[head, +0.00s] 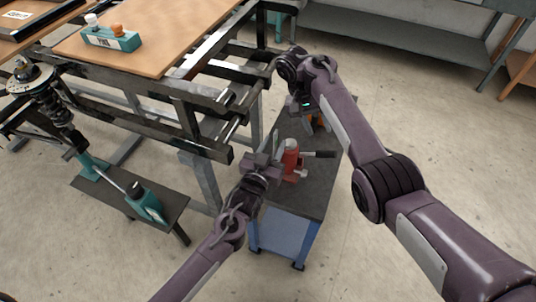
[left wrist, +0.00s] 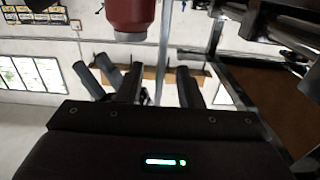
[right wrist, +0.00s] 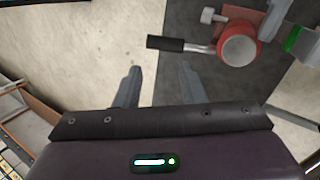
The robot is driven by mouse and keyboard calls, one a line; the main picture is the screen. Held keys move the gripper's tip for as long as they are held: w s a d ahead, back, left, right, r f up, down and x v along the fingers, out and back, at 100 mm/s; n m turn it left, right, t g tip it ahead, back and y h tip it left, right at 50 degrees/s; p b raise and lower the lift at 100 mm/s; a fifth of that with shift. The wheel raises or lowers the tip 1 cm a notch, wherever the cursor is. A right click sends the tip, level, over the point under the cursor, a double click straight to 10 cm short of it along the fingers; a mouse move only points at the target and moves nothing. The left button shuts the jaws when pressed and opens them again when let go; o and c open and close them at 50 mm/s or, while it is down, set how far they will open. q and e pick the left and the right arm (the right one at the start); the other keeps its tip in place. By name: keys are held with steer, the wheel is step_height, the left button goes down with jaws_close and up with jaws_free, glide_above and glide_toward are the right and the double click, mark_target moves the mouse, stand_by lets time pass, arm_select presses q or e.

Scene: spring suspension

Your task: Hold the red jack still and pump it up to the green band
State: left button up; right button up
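The red jack (head: 290,158) stands on the dark top of a small blue-framed cart, with its black-gripped handle (head: 320,154) sticking out to the right. My left gripper (head: 262,163) is just left of the jack. In the left wrist view its fingers (left wrist: 152,85) are apart with nothing between them, and a red cylindrical part (left wrist: 130,15) shows at the top edge. My right gripper (head: 303,106) is behind and above the jack. In the right wrist view its fingers (right wrist: 161,82) are open and empty, below the handle grip (right wrist: 178,44).
The cart top (head: 318,185) is bare in front of the jack. A dark metal frame (head: 205,140) stands close on the left. A spring strut (head: 50,100) and a teal bottle jack (head: 143,200) are further left. Something orange (head: 318,120) is near my right gripper.

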arm_select(q)
steer(key=shift+x, duration=2)
steer(key=shift+c, duration=0.4)
jaws_close()
steer(key=shift+f, duration=0.1)
stand_by(0.5)
